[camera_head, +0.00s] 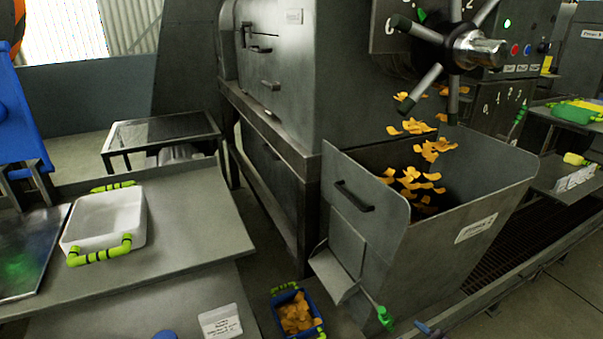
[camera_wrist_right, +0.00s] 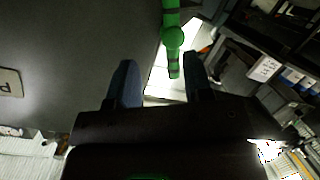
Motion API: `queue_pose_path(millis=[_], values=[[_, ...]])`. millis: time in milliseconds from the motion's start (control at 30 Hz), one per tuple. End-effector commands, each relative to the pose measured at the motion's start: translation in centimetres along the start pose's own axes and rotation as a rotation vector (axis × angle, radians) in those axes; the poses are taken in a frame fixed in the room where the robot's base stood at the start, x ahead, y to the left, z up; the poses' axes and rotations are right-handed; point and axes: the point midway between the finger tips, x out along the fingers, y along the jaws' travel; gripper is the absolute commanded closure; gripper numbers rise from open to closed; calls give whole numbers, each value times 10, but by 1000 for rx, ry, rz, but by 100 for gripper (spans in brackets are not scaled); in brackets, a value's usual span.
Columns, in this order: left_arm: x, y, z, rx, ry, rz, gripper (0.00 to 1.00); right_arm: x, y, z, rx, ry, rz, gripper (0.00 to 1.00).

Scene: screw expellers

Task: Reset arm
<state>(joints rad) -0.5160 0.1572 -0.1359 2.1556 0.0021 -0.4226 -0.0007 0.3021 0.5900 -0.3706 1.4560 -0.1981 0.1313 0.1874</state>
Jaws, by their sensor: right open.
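My right gripper (camera_wrist_right: 155,80) is open in the right wrist view, its two blue fingers apart with nothing between their tips. A green handle (camera_wrist_right: 172,40) hangs just beyond the fingers, nearer the right one, and the gripper is not closed on it. In the head view a green handle (camera_head: 385,317) sits at the lower front of the grey press hopper (camera_head: 465,240). A small bluish tip at the bottom edge, right of that handle, may be part of my right gripper. I cannot make out my left gripper in the head view.
Orange flakes (camera_head: 410,182) fall into the hopper. A blue crate (camera_head: 273,304) of orange pieces stands below the chute. A white bin (camera_head: 110,218) with yellow-green handles rests on the grey table (camera_head: 190,240) at left. A spoked handwheel (camera_head: 455,50) juts out above the hopper.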

Motion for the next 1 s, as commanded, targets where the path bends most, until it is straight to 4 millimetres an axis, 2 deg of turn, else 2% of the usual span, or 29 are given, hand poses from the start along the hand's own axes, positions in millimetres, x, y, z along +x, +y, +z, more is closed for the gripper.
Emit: queue_pose_path(millis=[33, 167, 433, 733, 1000], values=[[0, 0, 1, 0, -1, 0, 100, 2, 0, -12, 6, -4, 16, 53], [1, -1, 2, 0, -4, -1, 100, -8, -4, -33, 44, -46, 57, 53], [-5, 0, -10, -1, 18, -1, 100, -58, -25, -63, 174, -152, 116, 53], [-20, -4, -27, -11, 45, -12, 100, -153, -55, -88, 392, -293, 186, 53], [-31, -4, -43, -22, 60, -17, 100, -239, -81, -92, 552, -397, 263, 53]])
